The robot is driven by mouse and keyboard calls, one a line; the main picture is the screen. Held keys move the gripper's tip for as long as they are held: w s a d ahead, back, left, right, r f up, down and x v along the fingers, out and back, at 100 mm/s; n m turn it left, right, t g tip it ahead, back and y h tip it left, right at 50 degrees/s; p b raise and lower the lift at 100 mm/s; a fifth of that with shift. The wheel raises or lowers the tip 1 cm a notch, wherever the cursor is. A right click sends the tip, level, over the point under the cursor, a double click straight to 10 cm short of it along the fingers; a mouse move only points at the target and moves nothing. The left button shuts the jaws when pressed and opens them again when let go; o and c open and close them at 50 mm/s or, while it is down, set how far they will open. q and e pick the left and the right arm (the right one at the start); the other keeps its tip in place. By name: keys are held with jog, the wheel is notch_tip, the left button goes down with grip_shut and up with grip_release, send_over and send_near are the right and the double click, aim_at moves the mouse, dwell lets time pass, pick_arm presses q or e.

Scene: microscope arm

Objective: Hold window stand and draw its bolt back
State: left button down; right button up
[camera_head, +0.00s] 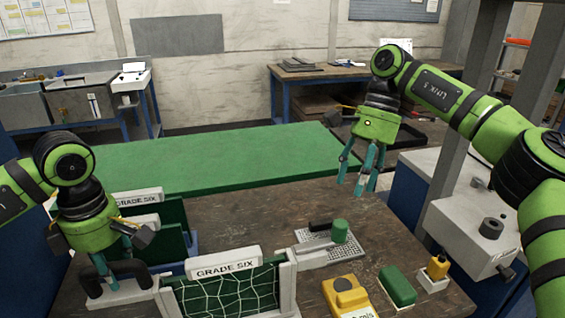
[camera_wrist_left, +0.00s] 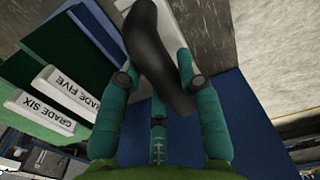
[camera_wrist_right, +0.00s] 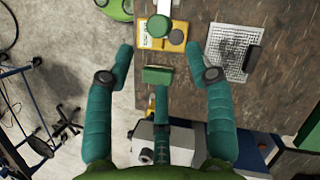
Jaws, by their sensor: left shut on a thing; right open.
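The window stand (camera_head: 287,285) is a white frame around a dark green panel with pale net lines, at the front of the bench. A black curved handle (camera_head: 128,268) on a white base stands at its left. My left gripper (camera_head: 118,262) is shut on this handle, which also crosses between the fingers in the left wrist view (camera_wrist_left: 155,50). A pale bar with a green round knob (camera_head: 340,231), seemingly the bolt, sticks out at the stand's right; the knob shows in the right wrist view (camera_wrist_right: 158,26). My right gripper (camera_head: 366,178) is open and empty, above and right of the knob.
A yellow device (camera_head: 347,292), a green block (camera_head: 397,286) and a small yellow-topped item (camera_head: 437,268) lie at the right front. A perforated plate (camera_wrist_right: 235,48) lies on the bench. Labelled green racks (camera_head: 140,200) stand behind my left gripper. A grey machine (camera_head: 470,235) stands at right.

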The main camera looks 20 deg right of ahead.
jog(key=shift+v, duration=1.15)
pick_arm(q)
jog(key=c, duration=0.8)
grip_release()
jog(key=shift+o, duration=0.2)
